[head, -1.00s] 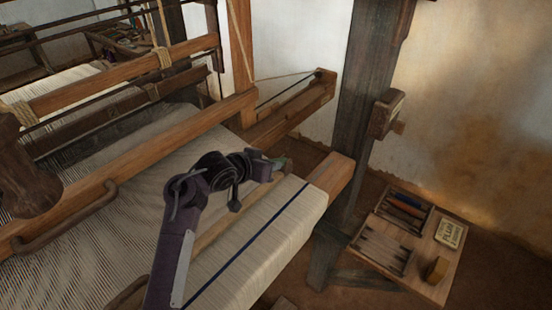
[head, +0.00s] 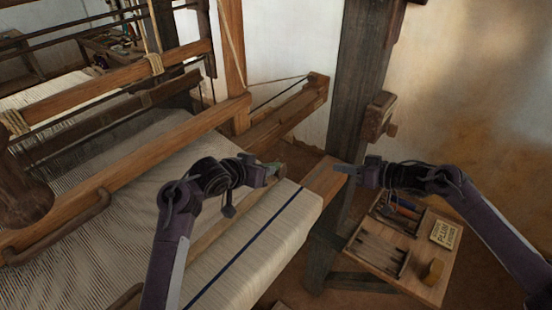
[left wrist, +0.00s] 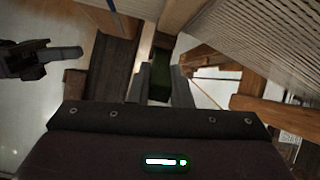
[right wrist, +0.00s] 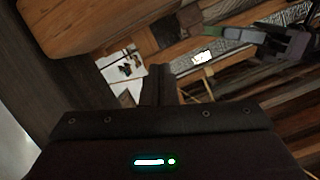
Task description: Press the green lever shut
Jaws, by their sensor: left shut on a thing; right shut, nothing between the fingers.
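The green lever (head: 279,167) shows as a small greenish piece at the far end of the wooden bar (head: 212,231) lying across the woven cloth. My left gripper (head: 270,173) covers part of it. In the left wrist view a dark green piece (left wrist: 160,88) sits between the left fingers, which are shut on it. The lever's angle cannot be made out. My right gripper (head: 342,169) is shut and empty, to the right of the lever and apart from it, near the end of the beam. It also shows in the left wrist view (left wrist: 68,53).
The cloth (head: 255,250) with a dark blue stripe covers the front beam, whose bare wooden end (head: 322,183) lies just left of my right gripper. A dark post (head: 355,90) stands behind. A tool board (head: 430,285) lies below my right arm. The loom frame fills the left.

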